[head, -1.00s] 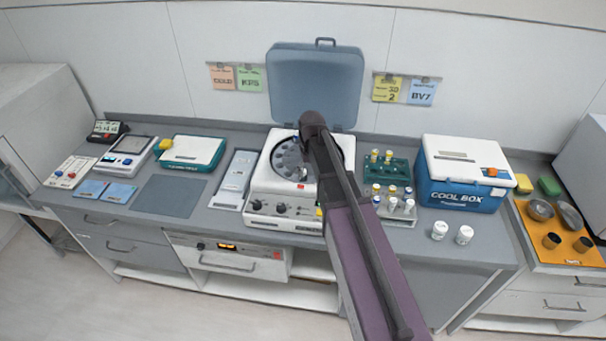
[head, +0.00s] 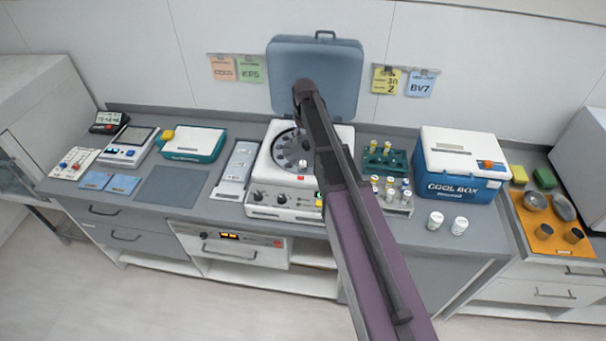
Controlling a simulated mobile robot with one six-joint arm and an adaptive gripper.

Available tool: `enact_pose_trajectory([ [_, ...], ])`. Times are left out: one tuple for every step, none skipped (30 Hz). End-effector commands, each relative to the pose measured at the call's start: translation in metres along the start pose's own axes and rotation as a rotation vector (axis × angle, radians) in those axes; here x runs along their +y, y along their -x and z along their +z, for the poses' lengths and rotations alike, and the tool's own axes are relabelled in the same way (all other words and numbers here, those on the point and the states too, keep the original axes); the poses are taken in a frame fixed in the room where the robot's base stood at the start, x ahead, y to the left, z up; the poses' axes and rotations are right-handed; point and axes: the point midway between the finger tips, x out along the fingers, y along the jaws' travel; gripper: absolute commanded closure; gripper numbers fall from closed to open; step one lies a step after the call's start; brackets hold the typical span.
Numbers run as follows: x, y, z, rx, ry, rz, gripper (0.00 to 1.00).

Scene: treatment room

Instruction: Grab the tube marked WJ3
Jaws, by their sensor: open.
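Several small capped tubes are in view, but their markings are too small to read, so I cannot tell which is WJ3. Some tubes with yellow caps stand in a green rack (head: 399,163) right of the centrifuge. More tubes with yellow, white and bluish caps stand in a grey rack (head: 401,211) in front of it. The centrifuge (head: 262,197) has its blue lid (head: 315,75) raised and its round rotor (head: 283,150) partly showing. My arm reaches over the centrifuge and covers its right part. My gripper is hidden behind the arm.
Scales and a grey mat (head: 171,186) lie to the left. An orange tray (head: 535,238) with bowls is at far right.

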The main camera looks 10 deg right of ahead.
Motion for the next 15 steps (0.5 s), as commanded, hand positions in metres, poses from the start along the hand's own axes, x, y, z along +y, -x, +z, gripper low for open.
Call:
enact_pose_trajectory([
  [0.0, -0.005, 0.0, 0.0, 0.0, 0.0, 0.22],
  [0.0, -0.007, 0.0, 0.0, 0.0, 0.0, 0.22],
  [0.0, -0.01, 0.0, 0.0, 0.0, 0.0, 0.22],
  [0.0, -0.012, 0.0, 0.0, 0.0, 0.0, 0.22],
  [0.0, -0.015, 0.0, 0.0, 0.0, 0.0, 0.22],
  [0.0, -0.018, 0.0, 0.0, 0.0, 0.0, 0.22],
  [0.0, -0.02, 0.0, 0.0, 0.0, 0.0, 0.22],
  [0.0, -0.022, 0.0, 0.0, 0.0, 0.0, 0.22],
  [0.0, -0.025, 0.0, 0.0, 0.0, 0.0, 0.22],
  [0.0, -0.028, 0.0, 0.0, 0.0, 0.0, 0.22],
  [0.0, -0.03, 0.0, 0.0, 0.0, 0.0, 0.22],
  [0.0, -0.033, 0.0, 0.0, -0.001, 0.0, 0.22],
  [0.001, -0.035, 0.0, 0.0, -0.001, 0.0, 0.22],
  [0.001, -0.037, 0.0, 0.0, -0.002, 0.0, 0.22],
  [0.001, -0.041, 0.0, 0.0, -0.002, 0.0, 0.22],
])
